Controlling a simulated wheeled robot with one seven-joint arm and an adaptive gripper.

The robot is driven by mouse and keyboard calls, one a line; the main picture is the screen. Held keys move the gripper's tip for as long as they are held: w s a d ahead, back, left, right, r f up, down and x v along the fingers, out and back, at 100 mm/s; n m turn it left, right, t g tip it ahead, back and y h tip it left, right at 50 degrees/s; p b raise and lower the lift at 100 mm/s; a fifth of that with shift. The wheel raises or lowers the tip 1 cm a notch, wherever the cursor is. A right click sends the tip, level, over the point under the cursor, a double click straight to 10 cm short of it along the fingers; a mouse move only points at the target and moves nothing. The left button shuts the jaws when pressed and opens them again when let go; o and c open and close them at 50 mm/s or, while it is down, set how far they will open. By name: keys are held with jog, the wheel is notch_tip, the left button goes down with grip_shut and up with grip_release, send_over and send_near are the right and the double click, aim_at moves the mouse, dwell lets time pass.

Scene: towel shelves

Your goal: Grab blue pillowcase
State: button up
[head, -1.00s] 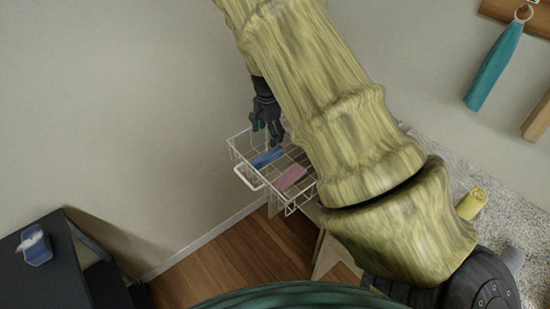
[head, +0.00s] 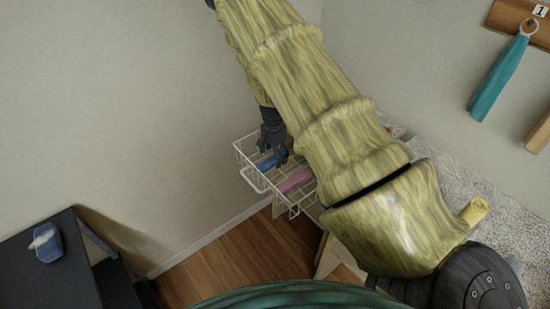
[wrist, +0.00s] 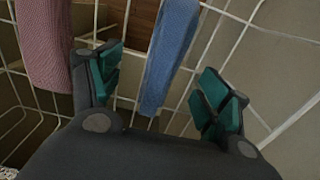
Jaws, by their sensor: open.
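The blue pillowcase (head: 266,163) is a small folded strip in a white wire basket (head: 245,150). In the wrist view the blue pillowcase (wrist: 170,55) shows beyond and between the fingers, with space on both sides of it. My gripper (head: 273,155) is over the basket at the blue cloth. In the wrist view my gripper (wrist: 160,92) is open, with green pads on both fingers. I cannot tell how far the fingertips are from the cloth. Part of the cloth is hidden by the gripper in the head view.
A pink folded cloth (head: 295,181) lies in the basket beside the blue one; it shows at the left in the wrist view (wrist: 45,40). Basket wires surround the fingers. A dark table (head: 60,270) with a blue-and-white item (head: 46,245) is at the left.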

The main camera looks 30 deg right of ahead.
jog(key=shift+f, duration=0.8)
jog(key=shift+c, duration=0.4)
jog(key=c, duration=1.1)
jog(key=shift+o, duration=0.2)
jog(key=shift+r, duration=0.1)
